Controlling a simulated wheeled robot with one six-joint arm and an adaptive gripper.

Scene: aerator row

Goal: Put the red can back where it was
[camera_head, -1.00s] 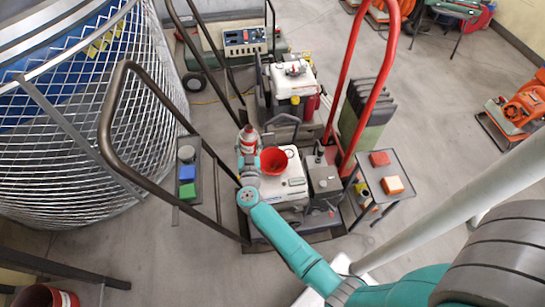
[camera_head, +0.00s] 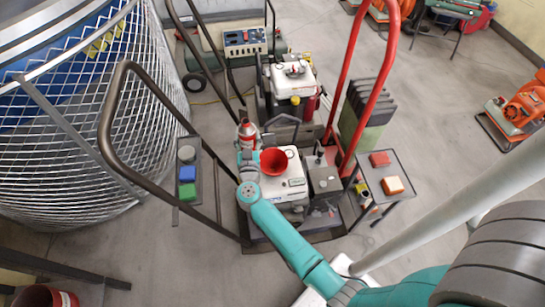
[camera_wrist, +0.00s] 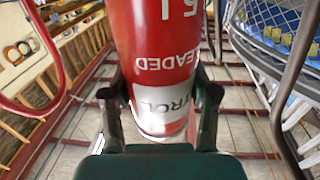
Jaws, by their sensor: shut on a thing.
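The red can (camera_head: 247,132), with white bands and lettering, is held by my gripper (camera_head: 247,158) above the left edge of a white machine in the head view. In the wrist view the can (camera_wrist: 155,35) fills the middle, between the two dark fingers of my gripper (camera_wrist: 160,95). The fingers press against its sides around the white label. The lettering reads upside down there. The can looks clear of any surface in the wrist view, though its lower part is hidden in the head view.
A red funnel-like bowl (camera_head: 274,161) sits on the white machine (camera_head: 291,184), right of the can. Brown and red (camera_head: 370,90) tube handles rise nearby. A narrow left shelf (camera_head: 187,213) holds grey, blue and green pieces. A small right table (camera_head: 396,172) holds red and orange blocks.

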